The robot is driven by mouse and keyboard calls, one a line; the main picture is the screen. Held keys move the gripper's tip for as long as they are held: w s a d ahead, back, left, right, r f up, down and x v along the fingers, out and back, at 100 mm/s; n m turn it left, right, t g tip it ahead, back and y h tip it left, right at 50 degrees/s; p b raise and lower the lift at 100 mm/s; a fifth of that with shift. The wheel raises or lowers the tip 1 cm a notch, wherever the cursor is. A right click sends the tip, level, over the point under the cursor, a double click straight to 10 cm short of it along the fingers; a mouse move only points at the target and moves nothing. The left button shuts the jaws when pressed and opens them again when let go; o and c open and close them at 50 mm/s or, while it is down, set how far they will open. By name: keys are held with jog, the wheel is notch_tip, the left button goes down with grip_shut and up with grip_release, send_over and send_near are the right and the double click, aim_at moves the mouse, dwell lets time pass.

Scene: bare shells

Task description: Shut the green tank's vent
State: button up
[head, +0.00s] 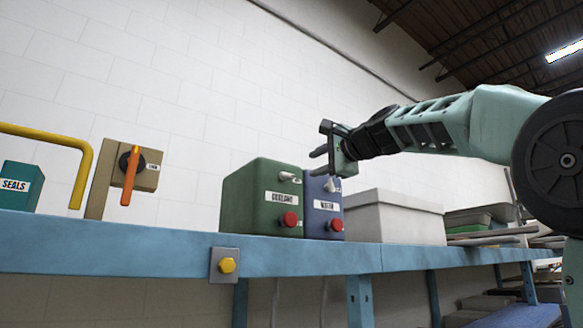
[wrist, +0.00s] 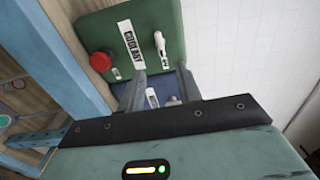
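The green tank (head: 250,222) stands on the blue shelf, with a label that seems to read COOLANT. Its vent is a small white lever (head: 288,177) high on the front, lying roughly level in the head view; the lever also shows in the wrist view (wrist: 160,48). A red knob (head: 290,219) sits low on the same face. My gripper (head: 315,160) is open and empty, up and to the right of the lever in the head view. In the wrist view my fingers (wrist: 160,73) are apart, with the lever beyond their tips. Whether they touch anything is unclear.
A blue tank (head: 315,219) labelled WATER, with its own white lever and red knob, stands right beside the green one. A grey bin (head: 405,220) is to its right. An orange-handled switch (head: 130,175), a yellow rail (head: 85,150) and a SEALS box (head: 17,186) are left.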

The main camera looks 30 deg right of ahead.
aim_at(289, 175)
jog(key=w+p, duration=0.2)
jog(key=w, duration=0.2)
jog(key=w+p, duration=0.2)
jog(key=w, duration=0.3)
jog(key=shift+w+a+r, duration=0.15)
jog(key=shift+w+a, duration=0.05)
jog(key=shift+w, duration=0.1)
jog(key=shift+w+p, duration=0.3)
jog(key=shift+w, duration=0.3)
jog(key=shift+f, duration=0.2)
grip_shut()
